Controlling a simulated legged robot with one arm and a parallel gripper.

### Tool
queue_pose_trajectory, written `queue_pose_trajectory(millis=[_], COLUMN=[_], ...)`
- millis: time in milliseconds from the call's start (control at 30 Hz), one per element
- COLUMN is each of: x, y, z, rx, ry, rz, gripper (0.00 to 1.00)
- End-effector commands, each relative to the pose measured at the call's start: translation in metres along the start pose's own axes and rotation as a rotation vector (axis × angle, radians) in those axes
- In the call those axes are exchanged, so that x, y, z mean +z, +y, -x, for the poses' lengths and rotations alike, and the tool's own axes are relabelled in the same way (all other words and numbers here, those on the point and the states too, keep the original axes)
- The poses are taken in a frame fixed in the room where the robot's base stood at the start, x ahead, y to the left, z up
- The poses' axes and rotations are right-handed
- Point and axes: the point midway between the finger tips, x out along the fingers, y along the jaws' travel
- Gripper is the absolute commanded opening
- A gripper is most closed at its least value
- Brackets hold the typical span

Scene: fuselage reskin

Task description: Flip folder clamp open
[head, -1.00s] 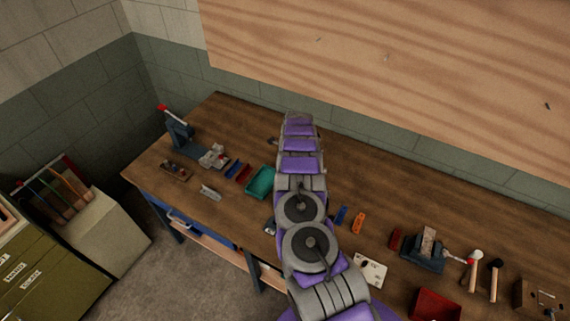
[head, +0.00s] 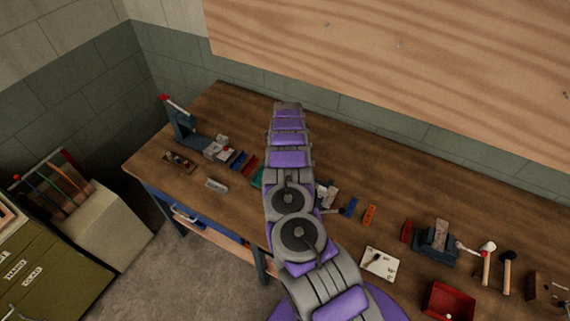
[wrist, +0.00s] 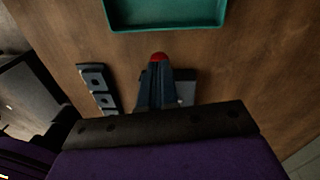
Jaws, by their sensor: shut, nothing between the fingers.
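My gripper (wrist: 158,70) is seen in the wrist view as dark, narrow fingers shut together over the bench, with nothing held. A small red tip or knob (wrist: 159,56) shows at their end; I cannot tell whether it touches them. A grey piece (wrist: 186,86) is partly hidden behind the fingers. In the head view my arm hides the gripper. I cannot tell for sure which tool is the folder. A blue bench tool (head: 436,243) with a red-tipped lever stands at the right, and a blue tool with a raised red handle (head: 180,120) stands at the far left.
A teal tray (wrist: 165,27) lies ahead of the gripper. A dark strip with holes (wrist: 98,88) lies to its left. In the head view, small grey parts (head: 328,194) lie right of my arm, and a red bin (head: 448,300) is at the front right.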

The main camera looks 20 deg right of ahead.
Motion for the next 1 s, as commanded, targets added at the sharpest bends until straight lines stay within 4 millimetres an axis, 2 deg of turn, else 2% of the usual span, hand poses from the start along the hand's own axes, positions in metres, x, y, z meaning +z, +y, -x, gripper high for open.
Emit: queue_pose_trajectory(millis=[767,867,1000], x=[0.002,0.000,-0.012], y=[-0.001,-0.002,-0.006], z=[-0.008,-0.006,0.008], rx=[0.002,0.002,0.002], ry=[0.002,0.002,0.001], rz=[-0.001,-0.001,-0.004], gripper=[0.00,0.00,0.00])
